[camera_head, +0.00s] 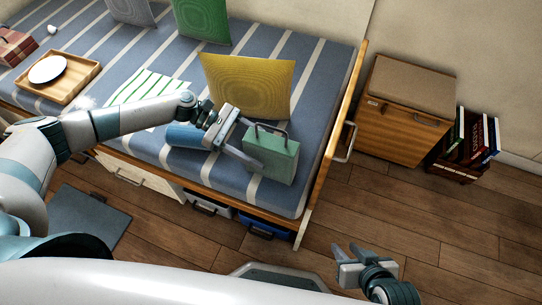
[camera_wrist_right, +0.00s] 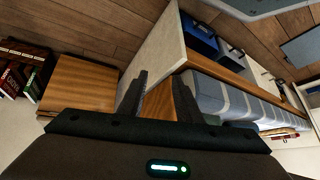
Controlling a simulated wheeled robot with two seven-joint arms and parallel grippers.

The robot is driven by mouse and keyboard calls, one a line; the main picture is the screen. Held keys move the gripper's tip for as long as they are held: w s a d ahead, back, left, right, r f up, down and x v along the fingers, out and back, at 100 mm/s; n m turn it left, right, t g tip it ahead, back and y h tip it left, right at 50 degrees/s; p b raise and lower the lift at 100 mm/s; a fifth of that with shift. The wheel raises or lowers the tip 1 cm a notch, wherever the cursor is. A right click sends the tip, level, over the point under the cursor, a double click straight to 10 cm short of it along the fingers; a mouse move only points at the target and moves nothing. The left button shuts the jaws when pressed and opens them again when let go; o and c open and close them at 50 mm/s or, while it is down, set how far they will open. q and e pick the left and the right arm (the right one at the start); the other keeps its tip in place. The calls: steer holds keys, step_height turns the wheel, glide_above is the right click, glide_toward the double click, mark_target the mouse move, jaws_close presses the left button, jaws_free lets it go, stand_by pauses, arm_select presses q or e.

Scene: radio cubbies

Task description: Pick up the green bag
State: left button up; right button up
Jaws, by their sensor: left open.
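The green bag (camera_head: 271,157) stands upright on the striped bed near its front right corner, with its dark handle raised on top. My left gripper (camera_head: 256,146) is at the bag's left side, its fingers apart and pointing toward the bag. I cannot tell whether a finger touches the bag or its handle. My right gripper (camera_head: 347,248) is open and empty, low over the wooden floor to the right of the bed. Its parted fingers also show in the right wrist view (camera_wrist_right: 160,95). The bag is not clearly visible there.
A blue cylinder (camera_head: 184,135) lies left of the bag, and a yellow cushion (camera_head: 247,85) leans behind it. The bed's wooden end board (camera_head: 335,140) rises on the right. Beyond it stand a wooden cabinet (camera_head: 398,130) and a crate of books (camera_head: 470,142). Floor at right is clear.

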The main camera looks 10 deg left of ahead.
mark_target(271, 141)
arm_select(q)
steer(key=x, duration=0.3)
steer(key=shift+d, duration=0.3)
arm_select(e)
steer(key=shift+s+d+f, duration=0.1)
steer(key=shift+d+f, duration=0.05)
steer(key=shift+d, duration=0.3)
arm_select(q)
steer(key=c, duration=1.3)
arm_select(e)
steer(key=shift+s, duration=0.1)
arm_select(q)
step_height(271, 141, up, 10)
steer(key=shift+p, duration=0.5)
arm_select(e)
steer(key=shift+s+d+f+g+h, duration=0.1)
steer(key=shift+s+d+g+h, duration=0.2)
steer(key=shift+d+g, duration=0.15)
steer(key=shift+a, duration=0.1)
